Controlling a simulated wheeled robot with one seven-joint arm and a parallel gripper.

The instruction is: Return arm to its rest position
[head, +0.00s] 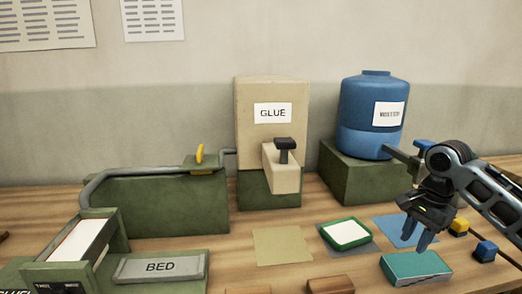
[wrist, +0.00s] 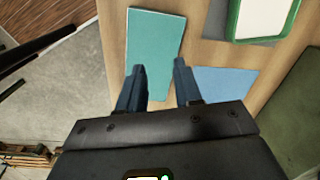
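My gripper (head: 409,231) hangs at the end of my arm on the right side of the head view, above the table near a teal block (head: 416,268). In the wrist view, the gripper's two dark blue fingers (wrist: 159,70) are spread apart with nothing between them. The teal block (wrist: 154,45) lies beyond the fingertips, and I see no contact with it. A blue mat (head: 400,230) lies behind the gripper and is partly covered by it in the head view.
A green-rimmed white pad (head: 346,233) and a tan sheet (head: 282,245) lie left of the gripper. The glue dispenser (head: 271,95) and the blue water tank (head: 366,140) stand behind.

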